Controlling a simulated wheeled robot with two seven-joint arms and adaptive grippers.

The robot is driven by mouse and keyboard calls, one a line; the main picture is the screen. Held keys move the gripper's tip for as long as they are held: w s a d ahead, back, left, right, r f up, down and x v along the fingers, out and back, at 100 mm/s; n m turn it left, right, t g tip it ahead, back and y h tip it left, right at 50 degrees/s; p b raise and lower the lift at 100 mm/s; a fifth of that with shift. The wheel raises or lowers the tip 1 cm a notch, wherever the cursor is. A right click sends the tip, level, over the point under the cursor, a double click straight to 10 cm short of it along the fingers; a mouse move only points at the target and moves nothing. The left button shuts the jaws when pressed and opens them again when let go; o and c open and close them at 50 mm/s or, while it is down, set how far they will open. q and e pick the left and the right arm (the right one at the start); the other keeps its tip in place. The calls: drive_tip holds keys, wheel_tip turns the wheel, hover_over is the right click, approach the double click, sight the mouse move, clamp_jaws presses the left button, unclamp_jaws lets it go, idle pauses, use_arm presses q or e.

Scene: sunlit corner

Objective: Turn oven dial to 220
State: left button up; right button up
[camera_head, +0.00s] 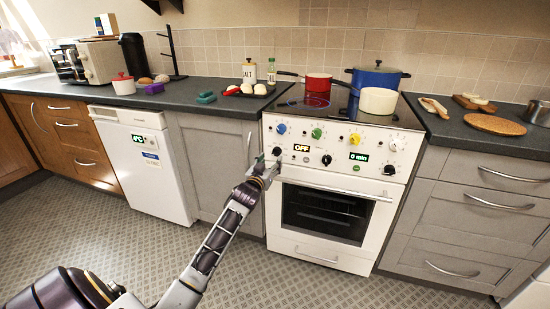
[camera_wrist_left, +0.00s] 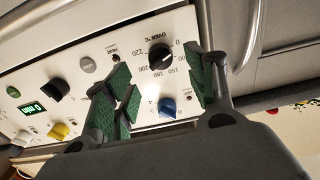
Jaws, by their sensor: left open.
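My left gripper (camera_head: 267,162) is open just in front of the dial. Its green pads (camera_wrist_left: 160,80) stand apart with nothing between them; I cannot tell whether they touch the dial. My right gripper is not in view.
Other knobs, blue (camera_wrist_left: 167,106), yellow (camera_wrist_left: 59,131) and black (camera_wrist_left: 59,90), sit on the same panel. The oven door handle (camera_head: 337,190) runs just below it. A red pan (camera_head: 318,85), a blue pot (camera_head: 376,80) and a cream pot (camera_head: 379,101) stand on the hob.

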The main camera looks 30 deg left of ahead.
sight(275, 155)
use_arm(q)
drive_tip(key=shift+b+x, duration=0.3)
drive_tip(key=shift+x, duration=0.75)
drive_tip(key=shift+b+x, duration=0.3)
drive_tip(key=shift+x, duration=1.45)
drive_tip(key=shift+w+a+b, duration=0.15)
drive_tip(key=shift+w+b, duration=0.15)
drive_tip(key=shift+b, duration=0.05)
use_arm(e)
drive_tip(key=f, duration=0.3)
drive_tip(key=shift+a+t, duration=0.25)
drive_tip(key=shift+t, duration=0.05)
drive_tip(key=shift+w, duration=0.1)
use_arm(q)
drive_tip(key=shift+c, duration=1.5)
drive_tip(key=c, duration=0.7)
drive_tip(key=shift+c, duration=0.2)
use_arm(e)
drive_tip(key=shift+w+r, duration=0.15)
